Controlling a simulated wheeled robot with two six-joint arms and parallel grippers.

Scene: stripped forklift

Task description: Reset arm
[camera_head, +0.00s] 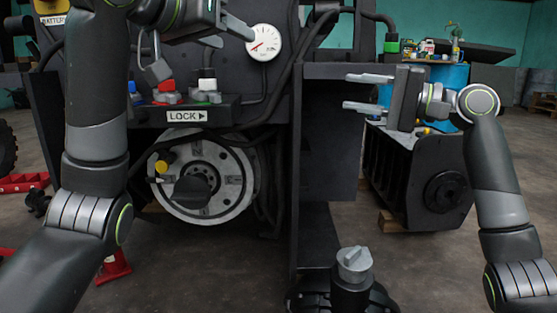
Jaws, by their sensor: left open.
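My left arm rises along the left side of the view, and its gripper (222,34) is at the top, in front of the forklift's dark panel. It is partly cut off by the top edge; its jaws are open and I see nothing held. My right arm comes up from the lower right. My right gripper (367,93) points left, with its two fingers apart one above the other and nothing between them. It is in front of the gap right of the forklift's dark upright plate (330,130).
The stripped forklift carries a gauge (264,42), a padlock (157,70), coloured connectors (168,92), a LOCK label (187,115) and a round wheel plate (232,180). A black drum unit (395,175) stands on wood behind right. A blue barrel (451,78) holds small items. Red stands lie left.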

